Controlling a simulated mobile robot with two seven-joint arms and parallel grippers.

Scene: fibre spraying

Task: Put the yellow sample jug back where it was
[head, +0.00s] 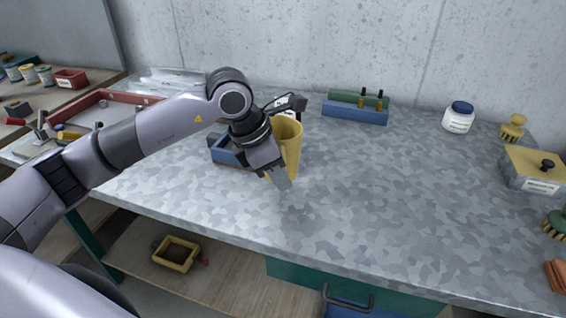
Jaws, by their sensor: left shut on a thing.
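The yellow sample jug (291,146) stands upright at the left-middle of the grey speckled worktop (380,210). My left gripper (278,172) comes in from the left and is shut on the jug's near left side. The gripper hides part of the jug, and I cannot tell whether its base touches the worktop. My right gripper is not in view.
A blue bin (226,152) sits just left of the jug, partly behind my arm. A green and blue rack (356,107) with small bottles, a white jar (459,117) and a yellow lidded box (536,169) stand farther right. The worktop's middle is clear.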

